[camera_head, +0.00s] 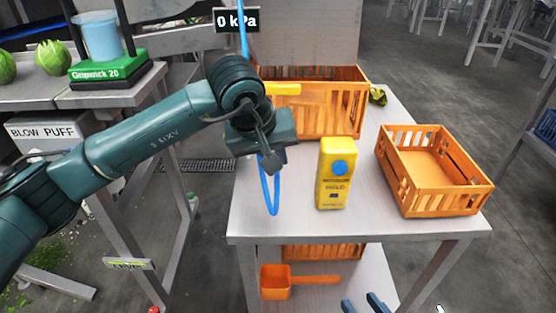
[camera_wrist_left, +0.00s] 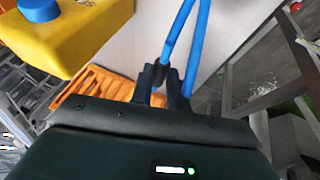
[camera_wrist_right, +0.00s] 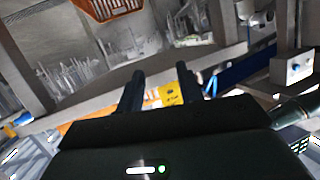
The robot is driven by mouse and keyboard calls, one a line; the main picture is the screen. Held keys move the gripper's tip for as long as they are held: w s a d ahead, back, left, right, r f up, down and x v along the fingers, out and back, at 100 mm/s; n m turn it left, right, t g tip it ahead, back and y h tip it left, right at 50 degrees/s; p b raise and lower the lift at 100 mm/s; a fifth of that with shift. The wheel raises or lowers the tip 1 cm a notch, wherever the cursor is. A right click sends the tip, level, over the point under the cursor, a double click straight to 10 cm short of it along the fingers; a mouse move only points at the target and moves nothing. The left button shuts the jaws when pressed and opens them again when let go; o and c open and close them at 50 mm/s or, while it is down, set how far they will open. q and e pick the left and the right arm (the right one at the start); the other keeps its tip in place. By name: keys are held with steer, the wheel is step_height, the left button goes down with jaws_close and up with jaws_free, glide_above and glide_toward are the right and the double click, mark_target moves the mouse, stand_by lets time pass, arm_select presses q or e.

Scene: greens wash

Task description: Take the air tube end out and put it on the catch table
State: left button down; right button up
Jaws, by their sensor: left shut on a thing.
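The blue air tube (camera_head: 270,195) hangs in a loop below my left gripper, over the left part of the metal table (camera_head: 290,222). In the left wrist view my left gripper (camera_wrist_left: 164,80) is shut on the dark end piece of the air tube (camera_wrist_left: 185,30). In the head view its fingers are mostly hidden by the wrist. My right gripper (camera_head: 364,303) shows only its two fingertips at the bottom edge, low in front of the table. In the right wrist view its fingers (camera_wrist_right: 159,85) stand apart with nothing between them.
A yellow box with a blue button (camera_head: 334,190) stands upright mid-table. An orange crate (camera_head: 345,110) is behind it, and an empty orange crate (camera_head: 440,203) is at right. An orange scoop (camera_head: 280,284) lies on the lower shelf. A green scale (camera_head: 110,70) stands on the left counter.

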mark_target(278, 193)
arm_select(q)
steer(key=shift+s+a+r, duration=0.1)
arm_select(e)
steer(key=shift+s, duration=0.1)
